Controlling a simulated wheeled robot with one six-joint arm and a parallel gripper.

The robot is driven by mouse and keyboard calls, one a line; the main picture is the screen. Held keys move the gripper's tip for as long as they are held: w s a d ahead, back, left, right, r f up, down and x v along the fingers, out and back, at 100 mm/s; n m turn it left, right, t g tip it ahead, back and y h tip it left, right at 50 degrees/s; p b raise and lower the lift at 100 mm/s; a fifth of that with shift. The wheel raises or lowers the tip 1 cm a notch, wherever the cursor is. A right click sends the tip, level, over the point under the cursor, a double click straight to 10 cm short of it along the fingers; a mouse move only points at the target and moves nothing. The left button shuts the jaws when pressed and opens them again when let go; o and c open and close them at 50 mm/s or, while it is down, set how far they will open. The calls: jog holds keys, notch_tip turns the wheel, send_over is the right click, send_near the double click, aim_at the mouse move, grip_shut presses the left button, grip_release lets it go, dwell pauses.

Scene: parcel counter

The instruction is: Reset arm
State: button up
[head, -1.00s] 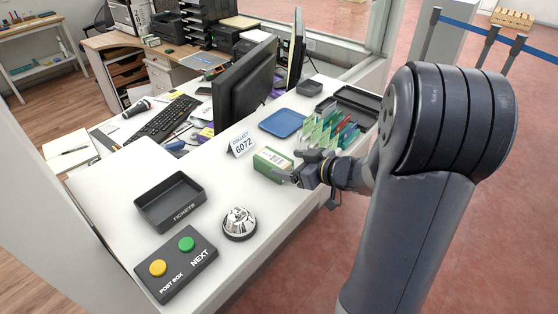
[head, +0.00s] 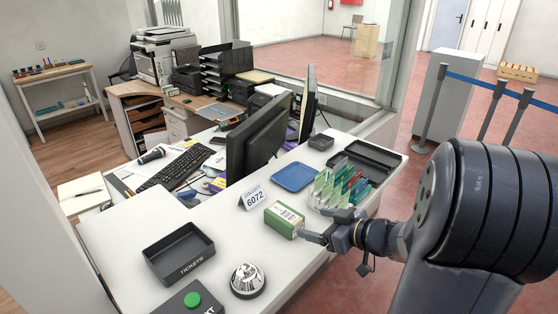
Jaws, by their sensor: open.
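My gripper (head: 318,237) is open at the front edge of the white counter (head: 222,258), reaching in from the right. A green and white box (head: 284,220) stands on the counter just left of the fingertips. I cannot tell whether the fingers touch the box. My arm fills the lower right of the head view.
Behind the box are a card reading 6072 (head: 254,197), a blue tray (head: 293,177) and a rack of coloured cards (head: 338,186). A black TICKETS tray (head: 179,253), a bell (head: 247,280) and a button panel (head: 190,300) are nearer. Two monitors (head: 257,140) stand behind.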

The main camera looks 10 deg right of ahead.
aim_at(287, 214)
jog(key=x, duration=0.8)
jog(key=b+x, duration=0.1)
jog(key=x, duration=0.3)
jog(key=shift+s+f, duration=0.2)
jog(key=shift+f, duration=0.15)
jog(key=r, duration=0.1)
jog(key=r+p, duration=0.1)
jog(key=r, duration=0.1)
jog(key=shift+s+d+r, duration=0.1)
jog(key=shift+d+r, duration=0.1)
jog(key=shift+r, duration=0.55)
jog(key=shift+f, duration=0.1)
